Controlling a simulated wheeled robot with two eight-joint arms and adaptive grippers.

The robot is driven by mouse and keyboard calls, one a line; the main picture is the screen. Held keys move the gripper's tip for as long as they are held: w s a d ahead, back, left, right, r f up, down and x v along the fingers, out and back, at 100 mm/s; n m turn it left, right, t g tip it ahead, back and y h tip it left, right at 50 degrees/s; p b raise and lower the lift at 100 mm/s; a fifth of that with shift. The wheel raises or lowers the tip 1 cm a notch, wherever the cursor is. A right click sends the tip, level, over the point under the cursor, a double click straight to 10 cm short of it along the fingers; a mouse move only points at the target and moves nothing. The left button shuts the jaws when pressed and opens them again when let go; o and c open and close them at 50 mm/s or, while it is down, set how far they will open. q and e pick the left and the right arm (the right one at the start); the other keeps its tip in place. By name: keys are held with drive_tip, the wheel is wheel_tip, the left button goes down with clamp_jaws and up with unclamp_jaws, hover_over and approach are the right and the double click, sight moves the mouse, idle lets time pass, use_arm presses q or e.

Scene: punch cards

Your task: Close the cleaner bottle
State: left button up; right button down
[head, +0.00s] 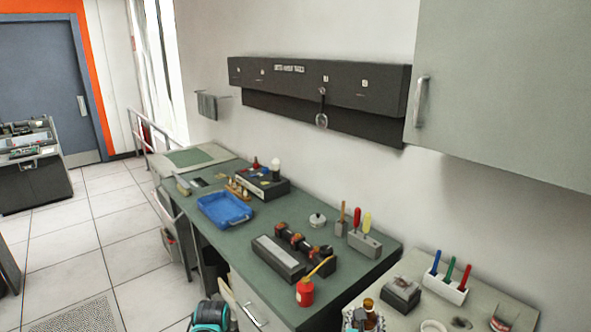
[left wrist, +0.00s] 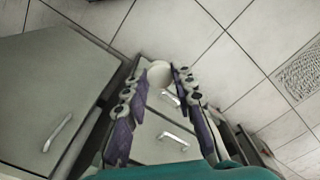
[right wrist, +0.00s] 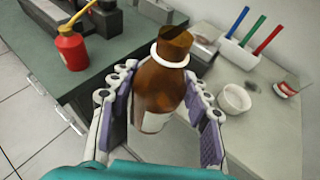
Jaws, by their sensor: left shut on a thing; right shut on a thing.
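The brown cleaner bottle (right wrist: 158,88) stands roughly upright between the fingers of my right gripper (right wrist: 160,97), which is shut on it. It has a white ring around its neck and a pale label low on its side. Its neck top looks dark, with no separate cap visible on it. The bottle's top also shows at the lower edge of the head view (head: 369,304). My left gripper (left wrist: 160,76) is shut on a small cream round thing (left wrist: 159,72), which looks like a cap. The left gripper is off the bench's front, above the floor and drawers, apart from the bottle.
A red oil can (head: 305,292) with a yellow spout stands near the green bench's front corner. The pale right-hand table holds a pen holder (head: 446,289), a dark-topped box (head: 400,294) and a white bowl (right wrist: 234,99). A blue tray (head: 225,210) lies farther back.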

idle(0.4)
drive_tip(key=s+a+r+n+y, duration=0.2)
drive_tip(key=s+a+n+y, duration=0.2)
drive_tip(key=a, duration=0.5)
drive_tip(key=shift+s+a+r+n+t+y, duration=0.2)
drive_tip(key=shift+s+a+n+t+y, duration=0.15)
drive_tip(key=shift+y, duration=0.35)
use_arm(q)
drive_tip(key=w+d+r+m, duration=0.1)
drive_tip(key=w+d+r, duration=0.2)
drive_tip(key=d+r, duration=0.75)
drive_tip(key=w+d+r+m, duration=0.2)
drive_tip(key=w+d+r, duration=0.2)
drive_tip(key=d+r, duration=0.6)
drive_tip(key=s+d+r, duration=0.2)
drive_tip(key=r, duration=0.4)
drive_tip(key=s+d+r+m, duration=0.1)
drive_tip(key=s+d+r, duration=0.1)
drive_tip(key=r, duration=0.4)
drive_tip(key=shift+s+d, duration=0.3)
drive_tip(key=shift+d, duration=0.35)
